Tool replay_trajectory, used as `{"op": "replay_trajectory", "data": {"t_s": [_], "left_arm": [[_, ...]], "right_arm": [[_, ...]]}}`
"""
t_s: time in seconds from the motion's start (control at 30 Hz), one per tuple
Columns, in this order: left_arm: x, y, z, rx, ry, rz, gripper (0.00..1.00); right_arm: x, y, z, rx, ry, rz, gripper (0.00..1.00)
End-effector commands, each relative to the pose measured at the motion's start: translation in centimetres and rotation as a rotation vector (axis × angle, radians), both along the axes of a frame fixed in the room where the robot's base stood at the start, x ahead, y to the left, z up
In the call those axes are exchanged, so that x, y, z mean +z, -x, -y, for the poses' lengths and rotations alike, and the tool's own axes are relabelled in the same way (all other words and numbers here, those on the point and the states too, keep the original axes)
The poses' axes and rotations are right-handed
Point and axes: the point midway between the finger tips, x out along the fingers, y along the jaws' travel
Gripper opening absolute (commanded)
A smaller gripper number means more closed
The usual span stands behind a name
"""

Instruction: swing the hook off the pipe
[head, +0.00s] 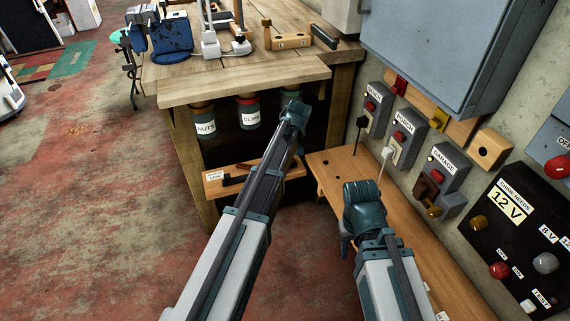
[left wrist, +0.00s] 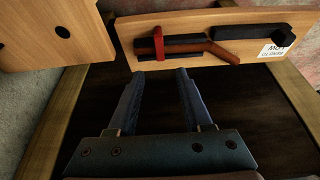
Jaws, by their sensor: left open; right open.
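In the left wrist view a wooden board (left wrist: 240,22) carries a dark bar, a red upright piece (left wrist: 158,44) and a reddish-brown bar (left wrist: 221,52). I cannot tell for sure which of these is the hook and which the pipe. In the head view the same board (head: 213,186) sits low under the bench, partly hidden by my left arm. My left gripper (left wrist: 159,73) is open and empty, its fingertips just short of the board and apart from these parts. My right gripper (head: 347,241) is over the wooden shelf; its fingertips are mostly hidden.
Jars (head: 248,111) hang under the workbench (head: 240,86). Switch boxes (head: 405,135) and a grey cabinet (head: 440,45) line the right wall. A low wooden shelf (head: 325,170) runs below them.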

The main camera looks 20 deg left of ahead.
Motion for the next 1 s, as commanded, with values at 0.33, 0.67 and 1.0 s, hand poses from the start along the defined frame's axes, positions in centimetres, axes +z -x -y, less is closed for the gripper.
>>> {"op": "replay_trajectory", "data": {"t_s": [0.33,0.67,1.0], "left_arm": [[-5.8,-1.8,-1.2,0.001,0.000,0.000,0.50],[-8.0,-2.7,-1.8,0.000,0.000,0.000,0.50],[-7.9,-2.7,-1.8,0.000,0.000,0.000,0.34]], "right_arm": [[-5.8,-0.1,0.2,0.002,0.008,0.002,0.44],[-8.0,-0.1,0.2,0.005,0.011,0.004,0.44],[-7.9,-0.1,0.2,0.005,0.012,0.005,0.44]]}}
